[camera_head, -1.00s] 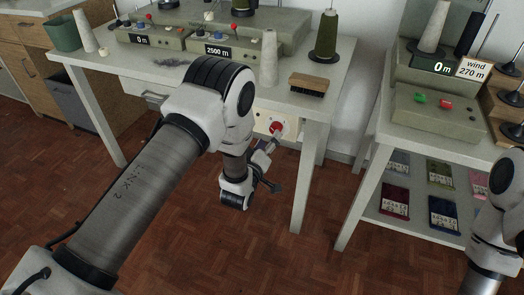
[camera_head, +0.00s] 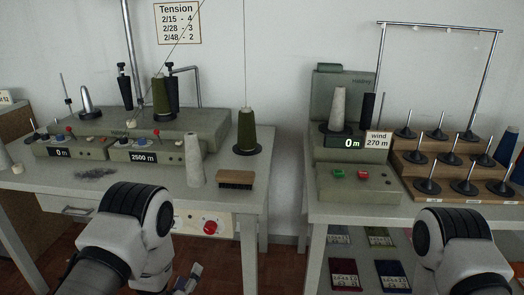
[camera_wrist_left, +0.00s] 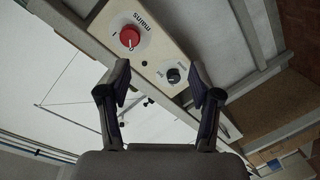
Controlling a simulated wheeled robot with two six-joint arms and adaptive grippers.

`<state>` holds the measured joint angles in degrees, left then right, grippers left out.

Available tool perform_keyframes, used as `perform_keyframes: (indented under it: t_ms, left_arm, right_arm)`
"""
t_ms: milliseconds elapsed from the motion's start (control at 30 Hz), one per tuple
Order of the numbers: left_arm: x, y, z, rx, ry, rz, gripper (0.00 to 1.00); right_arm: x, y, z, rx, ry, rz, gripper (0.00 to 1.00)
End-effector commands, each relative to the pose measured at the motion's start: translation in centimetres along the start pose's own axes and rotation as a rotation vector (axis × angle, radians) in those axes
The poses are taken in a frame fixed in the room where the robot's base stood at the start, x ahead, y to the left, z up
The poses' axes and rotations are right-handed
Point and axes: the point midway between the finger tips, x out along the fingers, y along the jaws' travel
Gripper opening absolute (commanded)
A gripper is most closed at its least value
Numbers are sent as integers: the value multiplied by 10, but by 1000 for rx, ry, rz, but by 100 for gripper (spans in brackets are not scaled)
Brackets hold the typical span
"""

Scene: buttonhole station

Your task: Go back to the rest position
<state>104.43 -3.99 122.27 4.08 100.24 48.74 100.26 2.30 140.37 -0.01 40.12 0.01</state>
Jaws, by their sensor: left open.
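My left gripper (camera_head: 188,280) is low in the head view, in front of and below the left table's front edge, partly cut off by the picture's bottom. In the left wrist view its two fingers (camera_wrist_left: 161,88) stand apart with nothing between them. Beyond them is a cream switch panel (camera_wrist_left: 150,52) with a red knob (camera_wrist_left: 130,37) marked mains and a smaller dark knob (camera_wrist_left: 173,75). The red knob also shows in the head view (camera_head: 210,228). My right arm shows at the lower right of the head view; its gripper is out of sight.
The left table (camera_head: 150,187) carries winding units, a grey cone (camera_head: 194,160), a green cone (camera_head: 247,132) and a brush (camera_head: 236,179). The right table (camera_head: 345,212) holds a winder and a spindle rack (camera_head: 450,165). A gap separates the tables.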

Motion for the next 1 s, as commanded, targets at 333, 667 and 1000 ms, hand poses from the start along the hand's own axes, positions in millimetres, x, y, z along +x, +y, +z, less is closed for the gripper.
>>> perform_keyframes:
  t_ms: [333,667,1000]
  left_arm:
    - [-175,-143,97,343,-756,-585,64]
    - [-295,-128,92,633,-1350,-596,64]
    - [-308,-53,20,631,-1345,-597,64]
  right_arm:
    - [0,0,0,0,0,0,40]
    - [-42,0,1,0,-2,0,40]
    - [-147,-1,0,0,0,0,40]
